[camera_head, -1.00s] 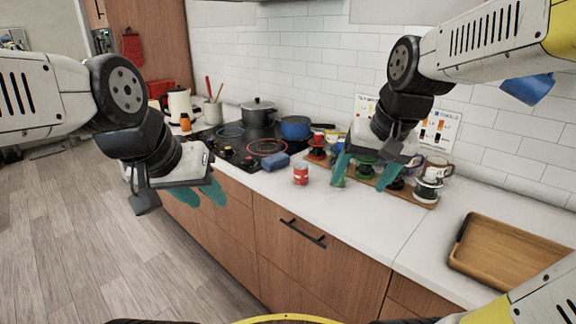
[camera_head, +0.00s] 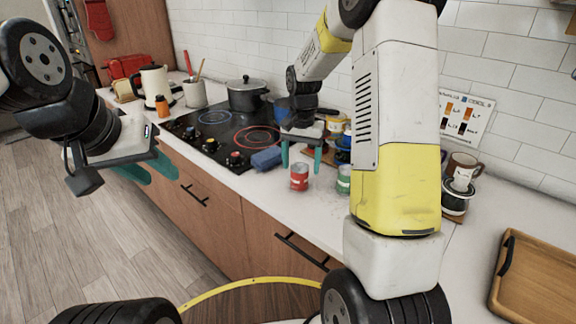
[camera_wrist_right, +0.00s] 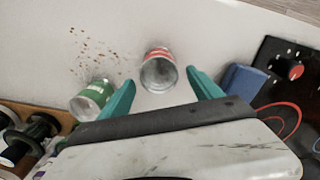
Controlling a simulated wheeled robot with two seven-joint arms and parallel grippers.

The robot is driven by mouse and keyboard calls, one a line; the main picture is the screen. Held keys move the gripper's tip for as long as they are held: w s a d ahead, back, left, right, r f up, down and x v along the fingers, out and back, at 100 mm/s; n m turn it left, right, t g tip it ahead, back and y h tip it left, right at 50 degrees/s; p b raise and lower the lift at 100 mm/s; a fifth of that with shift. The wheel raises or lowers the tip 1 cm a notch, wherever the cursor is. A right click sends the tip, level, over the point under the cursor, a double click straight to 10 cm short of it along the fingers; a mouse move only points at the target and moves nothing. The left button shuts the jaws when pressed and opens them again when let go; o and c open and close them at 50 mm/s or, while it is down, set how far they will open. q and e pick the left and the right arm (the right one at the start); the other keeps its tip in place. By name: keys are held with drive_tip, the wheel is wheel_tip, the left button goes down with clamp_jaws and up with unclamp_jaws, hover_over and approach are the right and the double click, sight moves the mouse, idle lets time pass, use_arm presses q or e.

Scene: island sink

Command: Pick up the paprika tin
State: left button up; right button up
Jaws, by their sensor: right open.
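The red tin (camera_head: 299,178), which I take as the paprika tin, stands on the white counter near its front edge. My right gripper (camera_head: 302,168) is open just above and behind it. In the right wrist view the red tin (camera_wrist_right: 158,70) is open-topped and shows between the spread teal fingers (camera_wrist_right: 163,88), with space on both sides. I cannot tell if a finger touches it. A green tin (camera_head: 344,180) stands to its right, partly beside my right arm; it also shows in the right wrist view (camera_wrist_right: 93,98). My left gripper (camera_head: 158,178) is open and empty over the floor side.
A blue cloth-like block (camera_head: 266,158) lies close left of the red tin, beside the black cooktop (camera_head: 215,130). Reddish flakes (camera_wrist_right: 92,52) are scattered on the counter near the tins. A wooden tray (camera_head: 540,278) lies at the right. A mug (camera_head: 462,168) stands behind.

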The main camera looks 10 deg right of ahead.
sight(299, 178)
drive_tip(key=f, duration=0.5)
drive_tip(key=shift+s+a+f, duration=0.15)
drive_tip(key=shift+s+a, duration=0.1)
drive_tip(key=shift+s, duration=0.15)
drive_tip(key=shift+c, duration=0.4)
drive_tip(key=c, duration=1.4)
